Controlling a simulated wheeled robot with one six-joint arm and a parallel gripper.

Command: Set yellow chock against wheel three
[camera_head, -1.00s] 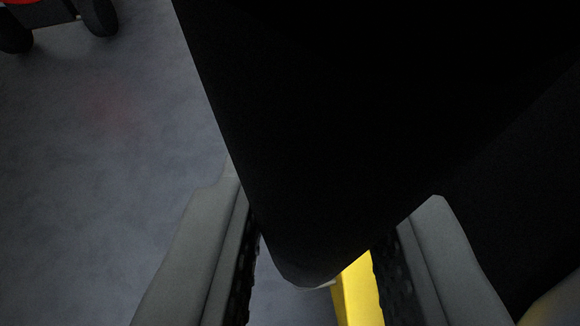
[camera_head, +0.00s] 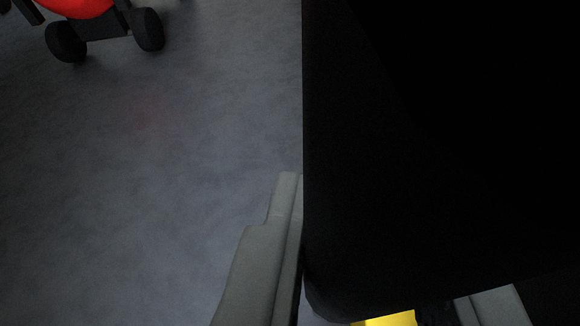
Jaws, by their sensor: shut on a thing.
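My gripper (camera_head: 385,245) is at the bottom of the view, one grey finger left and part of the other at lower right. It is shut on the yellow chock (camera_head: 390,320), of which only a small bright piece shows between the fingers at the bottom edge. A large black shape (camera_head: 400,150) fills the right half, very close to the camera. It hides most of the right finger and of the chock. I cannot tell whether it is a wheel, or which one, nor whether the chock touches it.
A red object on dark wheels (camera_head: 105,25) stands on the floor at the top left, partly cut off. The grey floor (camera_head: 150,180) between it and my gripper is clear. A faint reddish patch shows on the floor.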

